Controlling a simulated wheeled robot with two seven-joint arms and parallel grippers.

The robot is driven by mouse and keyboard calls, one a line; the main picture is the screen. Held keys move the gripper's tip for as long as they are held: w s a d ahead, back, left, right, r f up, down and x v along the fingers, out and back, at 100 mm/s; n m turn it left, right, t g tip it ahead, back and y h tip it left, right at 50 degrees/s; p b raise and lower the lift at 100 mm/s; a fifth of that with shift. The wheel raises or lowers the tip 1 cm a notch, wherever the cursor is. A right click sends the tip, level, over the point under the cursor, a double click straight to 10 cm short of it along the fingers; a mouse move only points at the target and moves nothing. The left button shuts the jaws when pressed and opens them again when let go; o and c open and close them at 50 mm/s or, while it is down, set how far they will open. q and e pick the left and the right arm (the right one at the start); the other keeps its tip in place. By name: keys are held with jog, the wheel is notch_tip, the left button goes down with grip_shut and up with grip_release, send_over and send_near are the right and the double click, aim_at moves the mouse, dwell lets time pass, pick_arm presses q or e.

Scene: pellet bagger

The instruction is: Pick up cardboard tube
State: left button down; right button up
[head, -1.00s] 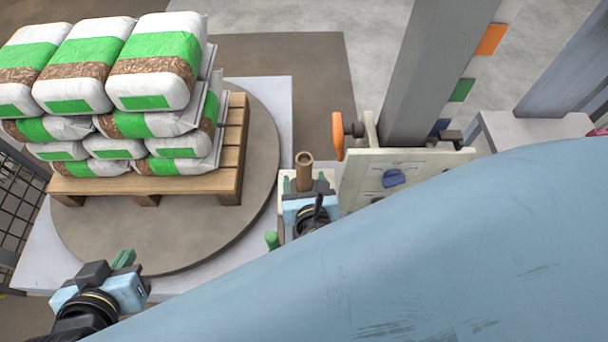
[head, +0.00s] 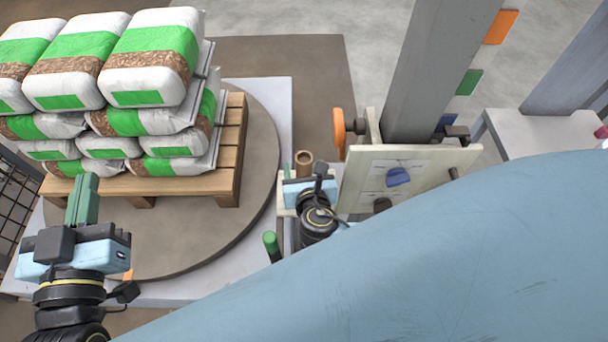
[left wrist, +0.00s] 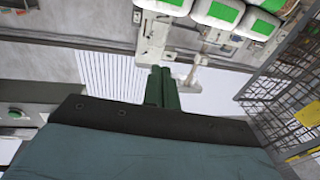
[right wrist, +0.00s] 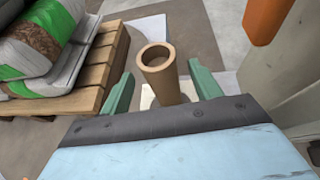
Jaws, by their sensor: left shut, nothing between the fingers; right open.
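The cardboard tube (head: 304,159) is a hollow brown cylinder standing upright beside the turntable. In the head view my right gripper hides most of it. In the right wrist view the tube (right wrist: 158,72) shows its open top between the two green fingers. My right gripper (right wrist: 160,88) is open, with a gap between each finger and the tube. My left gripper (head: 86,180) is shut and empty, up in front of the pallet at the left. Its green fingers lie together in the left wrist view (left wrist: 162,75).
A wooden pallet (head: 228,165) with stacked white and green bags stands on a round turntable (head: 262,140). A grey column (head: 432,70) with an orange handle (head: 339,134) and a panel (head: 372,165) stands right of the tube. A wire mesh fence (head: 12,215) is at the far left.

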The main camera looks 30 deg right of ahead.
jog(key=shift+b+x, duration=0.55)
jog(key=shift+x, duration=0.6)
jog(key=shift+w+d+f, duration=0.1)
pick_arm(q)
notch_tip(320, 180, up, 6)
jog(key=s+t+h, duration=0.1)
jog(key=t, duration=0.3)
jog(key=shift+s+d+h, duration=0.25)
jog(key=shift+d+h, duration=0.05)
jog(key=shift+d, duration=0.05)
pick_arm(e)
jog(key=shift+c, duration=0.4)
jog(key=c, duration=1)
